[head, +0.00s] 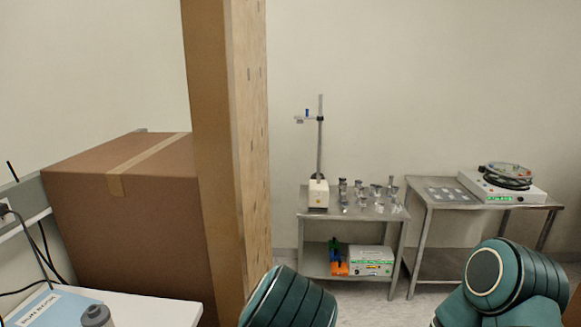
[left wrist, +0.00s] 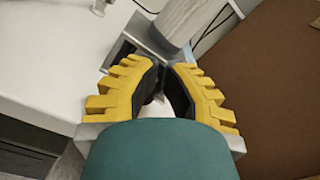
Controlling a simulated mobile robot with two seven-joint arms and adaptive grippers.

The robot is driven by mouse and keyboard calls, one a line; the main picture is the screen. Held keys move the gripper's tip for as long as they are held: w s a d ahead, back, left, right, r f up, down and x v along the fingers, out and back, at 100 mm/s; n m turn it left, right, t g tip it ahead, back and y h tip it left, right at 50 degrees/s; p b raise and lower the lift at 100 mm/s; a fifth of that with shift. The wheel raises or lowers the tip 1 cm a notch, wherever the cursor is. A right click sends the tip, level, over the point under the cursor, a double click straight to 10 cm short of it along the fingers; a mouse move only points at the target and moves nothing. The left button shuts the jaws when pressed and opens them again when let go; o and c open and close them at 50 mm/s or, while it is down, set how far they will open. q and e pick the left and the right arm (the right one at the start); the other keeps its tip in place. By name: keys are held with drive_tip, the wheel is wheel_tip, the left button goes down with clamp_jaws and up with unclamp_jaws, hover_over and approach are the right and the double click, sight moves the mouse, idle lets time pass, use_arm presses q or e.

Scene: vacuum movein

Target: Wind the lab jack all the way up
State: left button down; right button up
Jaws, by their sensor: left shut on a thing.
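In the left wrist view, my left gripper (left wrist: 162,76) has yellow toothed fingers with dark inner pads. It is shut on a small dark part, most likely the lab jack's knob, which the fingers mostly hide. Just beyond the fingertips is a grey metal edge (left wrist: 146,40) that looks like part of the lab jack. A pale grey cylinder (left wrist: 186,18) rises directly behind it. How high the jack stands cannot be told. In the head view neither gripper shows, only teal links of my arms.
A white bench (head: 150,311) at lower left holds a blue-labelled sheet (head: 55,306) and a grey bottle top (head: 97,316). A large cardboard box (head: 125,215) and a wooden post (head: 225,150) stand beside it. Steel tables (head: 420,235) with lab equipment stand at the back wall.

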use_arm(q)
drive_tip(key=shift+s+d+p, duration=0.15)
drive_tip(key=shift+d, duration=1.3)
drive_tip(key=shift+s+d+p, duration=0.15)
drive_tip(key=shift+d, duration=1.3)
